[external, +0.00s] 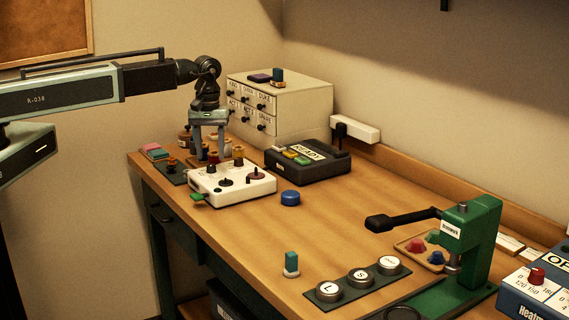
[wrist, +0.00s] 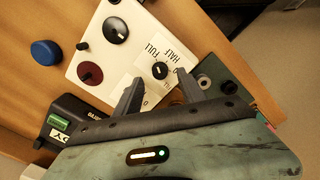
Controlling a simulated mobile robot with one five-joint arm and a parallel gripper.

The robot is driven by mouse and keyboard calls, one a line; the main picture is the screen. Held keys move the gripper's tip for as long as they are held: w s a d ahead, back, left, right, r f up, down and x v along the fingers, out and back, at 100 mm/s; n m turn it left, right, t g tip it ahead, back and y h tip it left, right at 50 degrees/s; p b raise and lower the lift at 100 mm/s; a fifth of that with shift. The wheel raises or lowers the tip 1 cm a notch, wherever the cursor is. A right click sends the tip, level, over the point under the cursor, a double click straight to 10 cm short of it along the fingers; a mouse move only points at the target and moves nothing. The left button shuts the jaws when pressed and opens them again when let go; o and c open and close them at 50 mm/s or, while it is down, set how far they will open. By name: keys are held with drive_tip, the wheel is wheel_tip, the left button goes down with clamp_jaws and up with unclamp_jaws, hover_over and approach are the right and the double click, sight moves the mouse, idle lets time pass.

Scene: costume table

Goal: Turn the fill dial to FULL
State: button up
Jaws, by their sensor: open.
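The white panel box (external: 245,187) stands on the table under my gripper. It also shows in the wrist view (wrist: 83,22). There, a small black dial (wrist: 160,70) sits beside the printed words FULL and HALF. It has a light mark on top; I cannot tell exactly which label that mark points to. My gripper (wrist: 160,82) is open, with one finger on each side of this dial and nothing visibly clamped. Whether the fingers touch it is unclear. In the external view my gripper (external: 209,154) points down over the far left part of the box.
The box also carries a larger black dial (wrist: 116,30) and a dark red dial (wrist: 90,73). A blue button (external: 290,197) and a dark device with coloured keys (external: 308,166) stand to the right. A drawer cabinet (external: 290,112) is behind.

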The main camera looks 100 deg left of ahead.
sight(211, 165)
wheel_tip(211, 165, up, 4)
drive_tip(key=p, duration=0.3)
drive_tip(key=shift+r, duration=0.25)
drive_tip(key=shift+f, duration=0.15)
drive_tip(key=w+d+b, duration=0.1)
drive_tip(key=w+d, duration=0.1)
drive_tip(key=d, duration=0.1)
drive_tip(key=w+d+f+m, duration=0.1)
drive_tip(key=w+d, duration=0.1)
drive_tip(key=d, duration=0.2)
drive_tip(key=w+d+f+m+b, duration=0.1)
drive_tip(key=w+d, duration=0.1)
drive_tip(key=d, duration=0.2)
drive_tip(key=shift+w+f+b, duration=0.2)
drive_tip(key=shift+w+b, duration=0.1)
drive_tip(key=shift+b, duration=0.05)
drive_tip(key=s+d+f+m+b, duration=0.1)
drive_tip(key=d+f+m+b, duration=0.1)
drive_tip(key=d+m, duration=0.6)
drive_tip(key=s+d+f+m+b, duration=0.2)
drive_tip(key=d+m, duration=0.7)
drive_tip(key=d, duration=1.4)
drive_tip(key=shift+s+m, duration=0.2)
drive_tip(key=shift+m, duration=0.1)
